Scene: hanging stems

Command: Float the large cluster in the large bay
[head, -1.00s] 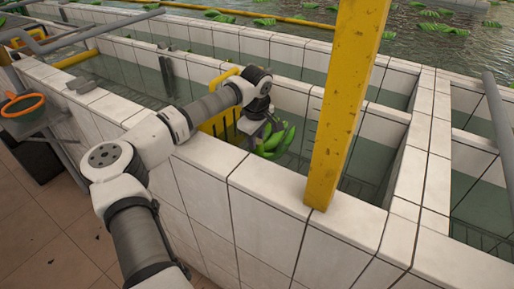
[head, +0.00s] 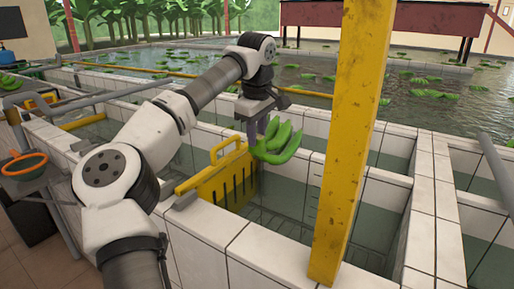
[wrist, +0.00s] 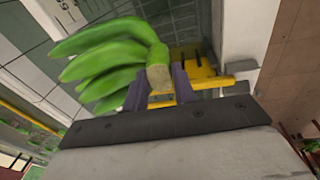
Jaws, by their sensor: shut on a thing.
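A green banana cluster (head: 280,145) hangs from my gripper (head: 258,125), above the near tiled bay (head: 290,212) and clear of its water. In the wrist view the cluster (wrist: 108,52) spreads up and left, with its pale cut stem between the jaws (wrist: 163,88). The jaws are shut on that stem. A yellow slotted gate (head: 224,178) stands at the left end of this bay, just below and left of the cluster.
A yellow post (head: 345,150) rises from the near wall, right of the cluster. White tiled walls (head: 408,205) part the bays. A wide pool (head: 420,98) with floating green clusters lies behind. An orange basin (head: 24,162) sits at the left.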

